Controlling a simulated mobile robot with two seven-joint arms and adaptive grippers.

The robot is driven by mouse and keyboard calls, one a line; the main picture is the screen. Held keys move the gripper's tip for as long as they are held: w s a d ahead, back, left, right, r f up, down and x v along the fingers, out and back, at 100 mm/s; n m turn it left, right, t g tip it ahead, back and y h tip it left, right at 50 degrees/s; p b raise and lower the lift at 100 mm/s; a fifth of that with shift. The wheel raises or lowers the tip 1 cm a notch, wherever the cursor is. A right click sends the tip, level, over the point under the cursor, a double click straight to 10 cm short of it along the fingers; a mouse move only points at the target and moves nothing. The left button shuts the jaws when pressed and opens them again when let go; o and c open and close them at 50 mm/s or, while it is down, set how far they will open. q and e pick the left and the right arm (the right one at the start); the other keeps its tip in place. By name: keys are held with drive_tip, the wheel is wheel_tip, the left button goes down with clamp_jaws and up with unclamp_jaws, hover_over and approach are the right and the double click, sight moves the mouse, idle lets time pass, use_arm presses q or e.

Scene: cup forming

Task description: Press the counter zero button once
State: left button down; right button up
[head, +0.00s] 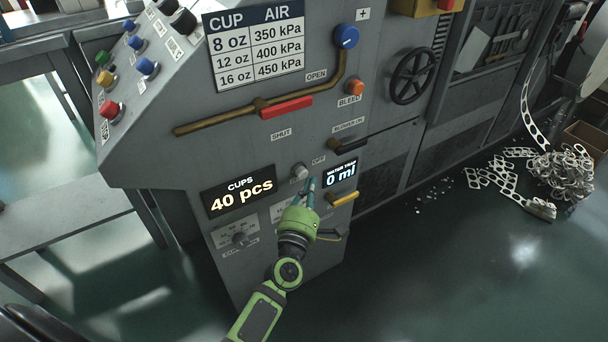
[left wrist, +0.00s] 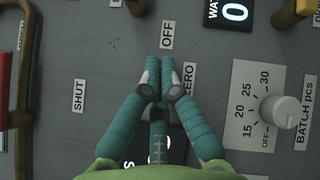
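The cup counter display (head: 240,197) reads 40 pcs on the grey machine front. A pale round knob or button (head: 300,171) sits up and right of it, near the OFF label (head: 318,160). In the left wrist view the ZERO label (left wrist: 189,78) shows right beside my fingers; the button by it is hidden there. My left gripper (head: 311,183) is in front of the panel, its tips just right of and below the pale button. In the left wrist view its fingertips (left wrist: 160,66) are together with nothing between them. I cannot tell whether they touch the panel. My right gripper is not in view.
A water display (head: 341,174) reads 0 ml to the right, with a yellow handle (head: 344,199) under it. Scrap strips (head: 565,172) lie on the floor at right.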

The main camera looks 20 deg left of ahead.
use_arm(q)
drive_tip(key=shift+w+a, duration=0.3)
drive_tip(key=shift+a, duration=0.05)
drive_tip(key=shift+w+a, duration=0.3)
drive_tip(key=shift+a, duration=0.1)
idle(1.1)
drive_tip(key=shift+d, duration=0.1)
drive_tip(key=shift+s+d, duration=0.6)
drive_tip(key=shift+d, duration=0.05)
drive_tip(key=shift+s+d+p, duration=0.15)
drive_tip(key=shift+s+d, duration=0.65)
drive_tip(key=shift+d, duration=0.2)
drive_tip(key=shift+s+d+p, duration=0.15)
drive_tip(key=shift+s+d, duration=0.6)
drive_tip(key=shift+d, duration=0.25)
